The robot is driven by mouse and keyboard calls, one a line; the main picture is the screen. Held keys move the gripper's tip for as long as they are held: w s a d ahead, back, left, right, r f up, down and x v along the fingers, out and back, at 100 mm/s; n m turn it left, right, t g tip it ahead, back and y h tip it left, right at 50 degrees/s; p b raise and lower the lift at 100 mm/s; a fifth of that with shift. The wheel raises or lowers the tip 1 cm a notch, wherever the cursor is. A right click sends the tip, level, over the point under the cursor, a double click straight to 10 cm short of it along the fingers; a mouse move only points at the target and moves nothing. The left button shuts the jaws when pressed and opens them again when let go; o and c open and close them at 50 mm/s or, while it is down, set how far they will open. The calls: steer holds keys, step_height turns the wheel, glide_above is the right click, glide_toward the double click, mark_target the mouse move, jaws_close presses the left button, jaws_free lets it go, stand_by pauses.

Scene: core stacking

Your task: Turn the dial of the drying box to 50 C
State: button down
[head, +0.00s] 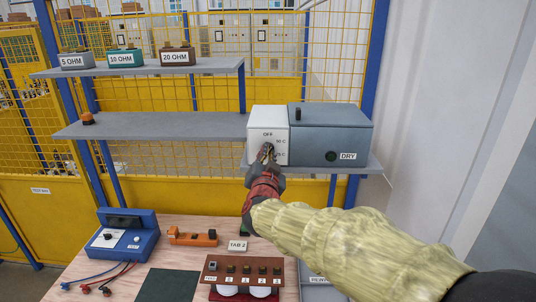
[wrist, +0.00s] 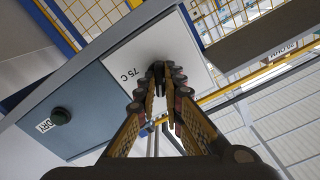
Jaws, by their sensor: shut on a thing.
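The drying box stands at the right end of the middle shelf. It has a white dial panel (head: 252,140) with the marks OFF, 50 C and 75 C, and a grey body (head: 330,132) with a DRY label. My gripper (head: 267,152) is at the panel's lower middle and shut on the dial, which it covers almost wholly. In the wrist view my gripper's fingertips (wrist: 160,72) meet at the white panel (wrist: 165,42), beside the 75 C mark. Which mark the dial points to is hidden.
The shelf (head: 150,127) left of the box is mostly bare. An upper shelf (head: 140,70) carries labelled resistor blocks. Below, the wooden table (head: 190,222) holds a blue meter (head: 128,240), an orange tool (head: 192,237) and a brown terminal board (head: 243,268).

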steer(key=shift+f+m+b, duration=0.15)
steer(key=shift+m+b, duration=0.75)
steer(key=shift+b, duration=0.45)
steer(key=shift+m+b, duration=0.5)
steer(key=shift+m+b, duration=1.3)
steer(key=shift+b, duration=0.25)
steer(key=c, duration=1.8)
jaws_free()
steer(key=shift+c, duration=0.2)
